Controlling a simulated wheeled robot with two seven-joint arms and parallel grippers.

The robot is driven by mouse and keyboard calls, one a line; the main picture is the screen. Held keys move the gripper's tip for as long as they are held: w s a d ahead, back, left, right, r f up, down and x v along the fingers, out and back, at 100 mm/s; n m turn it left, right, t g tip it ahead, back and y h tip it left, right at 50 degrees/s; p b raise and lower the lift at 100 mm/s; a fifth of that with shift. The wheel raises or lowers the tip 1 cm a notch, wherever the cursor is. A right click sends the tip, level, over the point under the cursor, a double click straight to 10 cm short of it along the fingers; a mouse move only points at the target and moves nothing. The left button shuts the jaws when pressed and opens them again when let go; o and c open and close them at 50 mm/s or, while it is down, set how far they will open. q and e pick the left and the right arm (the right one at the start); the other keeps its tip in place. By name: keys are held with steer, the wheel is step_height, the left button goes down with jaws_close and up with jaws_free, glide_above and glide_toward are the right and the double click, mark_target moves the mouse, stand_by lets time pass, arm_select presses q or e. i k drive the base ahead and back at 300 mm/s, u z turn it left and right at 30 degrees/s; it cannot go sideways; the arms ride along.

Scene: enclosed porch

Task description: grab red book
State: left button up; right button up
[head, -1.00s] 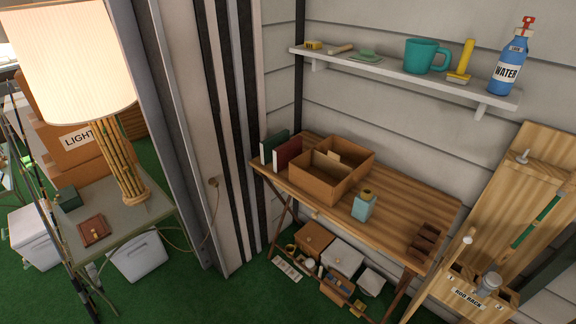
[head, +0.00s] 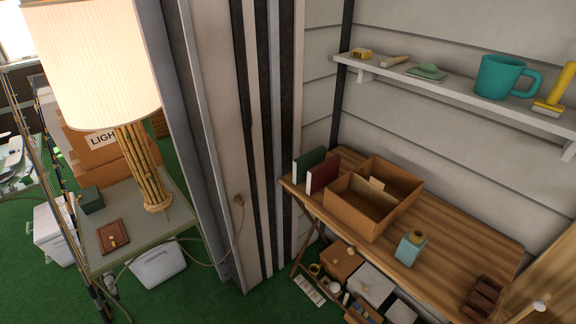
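The red book (head: 323,175) stands upright at the left end of the wooden table (head: 455,240) in the head view. A dark green book (head: 308,164) stands upright just behind and to the left of it. A brown divided box (head: 352,212) sits close to the right of the red book. Neither of my grippers shows in the head view.
A light blue bottle (head: 409,249) and a dark brown rack (head: 484,297) stand on the table. A wall shelf (head: 450,92) with a teal mug (head: 500,76) hangs above. A lamp (head: 95,75) on a side table stands left, past a post. Boxes crowd the floor beneath.

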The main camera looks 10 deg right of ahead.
mark_target(322, 175)
steer(key=i, duration=0.7)
steer(key=z, duration=0.85)
steer(key=i, duration=0.45)
steer(key=z, duration=0.55)
